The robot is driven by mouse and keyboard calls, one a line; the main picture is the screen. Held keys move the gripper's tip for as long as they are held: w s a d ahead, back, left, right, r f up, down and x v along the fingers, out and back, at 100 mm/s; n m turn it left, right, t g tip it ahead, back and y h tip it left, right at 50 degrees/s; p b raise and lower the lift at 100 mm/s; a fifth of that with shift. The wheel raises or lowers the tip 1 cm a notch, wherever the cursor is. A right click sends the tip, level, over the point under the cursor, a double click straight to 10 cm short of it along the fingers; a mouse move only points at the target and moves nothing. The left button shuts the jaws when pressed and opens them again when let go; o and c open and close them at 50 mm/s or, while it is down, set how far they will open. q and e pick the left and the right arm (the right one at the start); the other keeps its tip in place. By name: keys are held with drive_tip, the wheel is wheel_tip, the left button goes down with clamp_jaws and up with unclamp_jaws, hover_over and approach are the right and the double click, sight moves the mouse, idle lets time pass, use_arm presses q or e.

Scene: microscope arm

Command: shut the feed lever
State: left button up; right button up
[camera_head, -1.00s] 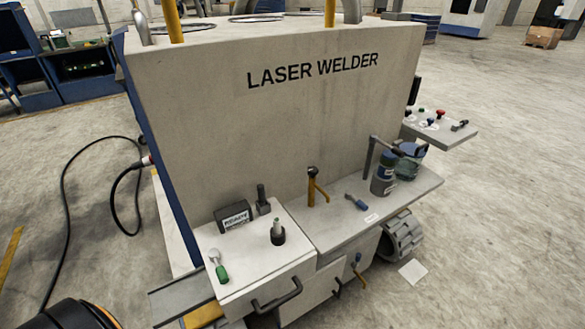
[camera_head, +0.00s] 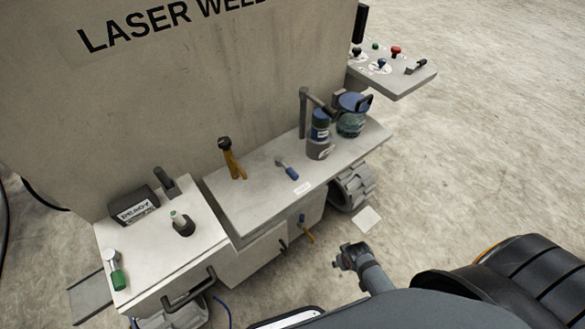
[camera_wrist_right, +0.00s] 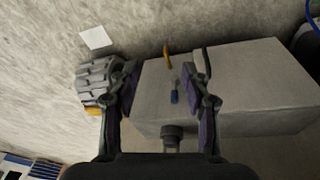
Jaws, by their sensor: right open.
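No readable label marks the feed lever, so I cannot tell which lever it is. A yellow lever with a dark knob (camera_head: 230,160) and a blue-handled lever (camera_head: 288,169) are on the shelf. A green-handled lever (camera_head: 117,272) is on the left block. A small blue and yellow lever (camera_head: 303,224) is low on the cabinet front. A blue handle (camera_wrist_right: 174,96) and a yellow bar (camera_wrist_right: 167,55) show between the fingers in the right wrist view. My right gripper (camera_wrist_right: 165,72) is open, its fingers apart with nothing between them held. My left gripper is not in view.
The shelf (camera_head: 245,205) holds a grey-blue canister (camera_head: 319,140) and a blue-lidded jar (camera_head: 351,122). A side panel (camera_head: 400,79) carries coloured knobs. A grey ribbed roller (camera_head: 355,187) is under the shelf. A paper sheet (camera_head: 366,220) lies on open floor.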

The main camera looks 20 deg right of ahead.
drive_tip(key=w+a+r, duration=0.1)
drive_tip(key=w+r, duration=0.2)
drive_tip(key=r, duration=0.8)
wheel_tip(320, 180, up, 17)
drive_tip(key=n+t+y, duration=0.1)
drive_tip(key=n+y, duration=0.2)
drive_tip(key=y, duration=0.2)
hover_over(294, 172)
drive_tip(key=s+d, duration=0.3)
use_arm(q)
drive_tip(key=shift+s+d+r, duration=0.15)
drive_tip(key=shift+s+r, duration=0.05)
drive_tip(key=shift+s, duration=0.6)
use_arm(e)
drive_tip(key=x, duration=0.9)
drive_tip(key=shift+f, duration=0.4)
clamp_jaws()
